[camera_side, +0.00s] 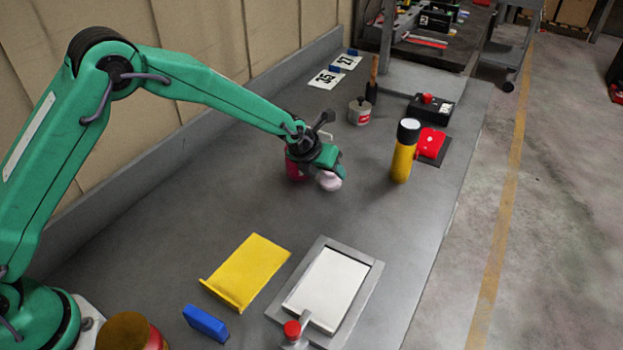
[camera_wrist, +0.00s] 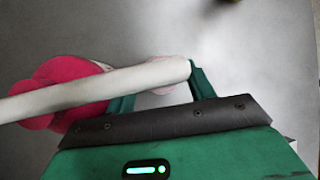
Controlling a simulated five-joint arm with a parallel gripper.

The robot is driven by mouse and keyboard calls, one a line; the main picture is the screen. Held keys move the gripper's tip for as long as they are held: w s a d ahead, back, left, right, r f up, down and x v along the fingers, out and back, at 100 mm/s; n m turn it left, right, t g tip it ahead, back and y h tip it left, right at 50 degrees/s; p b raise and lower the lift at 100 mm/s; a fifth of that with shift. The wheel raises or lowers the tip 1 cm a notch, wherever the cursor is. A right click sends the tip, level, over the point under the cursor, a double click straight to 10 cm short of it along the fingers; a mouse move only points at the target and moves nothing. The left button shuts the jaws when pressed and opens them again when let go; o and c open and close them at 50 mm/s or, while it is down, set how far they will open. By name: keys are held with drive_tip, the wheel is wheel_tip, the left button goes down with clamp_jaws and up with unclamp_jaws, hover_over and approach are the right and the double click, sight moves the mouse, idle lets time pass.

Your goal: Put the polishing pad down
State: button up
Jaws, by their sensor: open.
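A pale pink rounded thing, which looks like the polishing pad (camera_side: 329,181), is at the tips of my gripper (camera_side: 334,170), low over the grey bench top. In the wrist view the pad (camera_wrist: 158,88) shows as a small pale pink patch between the green fingers, mostly hidden behind a pale rod. My gripper is open around or just over it. I cannot tell whether the pad rests on the bench or touches a finger. A dark pink-red container (camera_side: 295,166) stands close beside the gripper, on its left; it also shows in the wrist view (camera_wrist: 62,82).
A lidded pot (camera_side: 360,111) is behind. In front lie a yellow tray (camera_side: 247,271), a blue block (camera_side: 206,322) and a grey-framed white panel (camera_side: 327,283). The bench between is clear.

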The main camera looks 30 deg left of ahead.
drive_tip(key=v, duration=0.7)
drive_tip(key=shift+s+a+r, duration=0.15)
drive_tip(key=shift+a+r, duration=0.05)
drive_tip(key=shift+r, duration=0.05)
idle(0.5)
drive_tip(key=s+a+r+n+y, duration=0.1)
drive_tip(key=s+a+r+n, duration=1)
drive_tip(key=s+r+n, duration=0.5)
drive_tip(key=s+a+n, duration=0.3)
drive_tip(key=s+n, duration=0.6)
drive_tip(key=n, duration=0.1)
drive_tip(key=s+a+n+y, duration=0.1)
drive_tip(key=s+a+n, duration=0.3)
drive_tip(key=s+n, duration=0.5)
drive_tip(key=shift+s+n+g, duration=0.15)
drive_tip(key=shift+n+g, duration=0.15)
drive_tip(key=shift+n, duration=0.1)
